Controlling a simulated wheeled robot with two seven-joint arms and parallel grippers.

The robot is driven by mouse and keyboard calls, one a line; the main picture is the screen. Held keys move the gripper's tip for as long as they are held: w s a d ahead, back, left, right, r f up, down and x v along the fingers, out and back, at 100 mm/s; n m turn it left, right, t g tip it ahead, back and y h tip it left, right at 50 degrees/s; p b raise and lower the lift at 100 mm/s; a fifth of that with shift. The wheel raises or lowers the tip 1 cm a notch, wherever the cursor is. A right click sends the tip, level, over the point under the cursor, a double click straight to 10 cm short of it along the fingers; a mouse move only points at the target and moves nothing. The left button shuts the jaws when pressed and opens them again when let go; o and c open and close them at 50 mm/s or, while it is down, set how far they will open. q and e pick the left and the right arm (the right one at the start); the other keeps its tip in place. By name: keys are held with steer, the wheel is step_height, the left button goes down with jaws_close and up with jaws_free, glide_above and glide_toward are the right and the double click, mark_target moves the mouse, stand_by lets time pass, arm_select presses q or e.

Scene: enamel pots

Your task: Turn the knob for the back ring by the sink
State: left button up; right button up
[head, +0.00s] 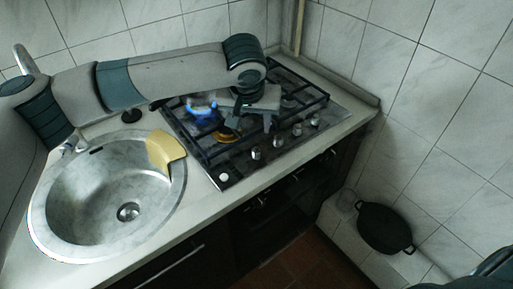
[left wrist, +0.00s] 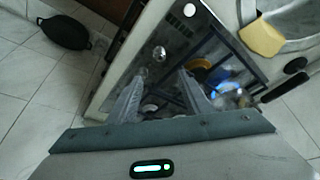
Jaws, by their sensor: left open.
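The gas hob (head: 213,172) is set in the counter right of the sink. A blue flame (head: 202,106) burns at the back ring by the sink; it also shows in the left wrist view (left wrist: 229,90). My left gripper (head: 251,127) is open and empty above the hob, behind the knobs. In the left wrist view a knob (left wrist: 158,53) shows beyond the open fingertips (left wrist: 159,74), apart from them. My right gripper is out of view.
The round sink (head: 55,225) holds a yellow cloth or sponge (head: 165,150) on its rim. A white button (head: 224,177) sits at the hob's near corner. A black pot (head: 384,228) stands on a low tiled ledge at right. Tiled walls close off the back and right.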

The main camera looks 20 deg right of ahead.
mark_target(256, 149)
arm_select(q)
steer(key=shift+f, duration=0.15)
steer(key=p+x, duration=0.4)
steer(key=x, duration=1.3)
steer(key=shift+w+d, duration=0.1)
steer(key=c, duration=1.1)
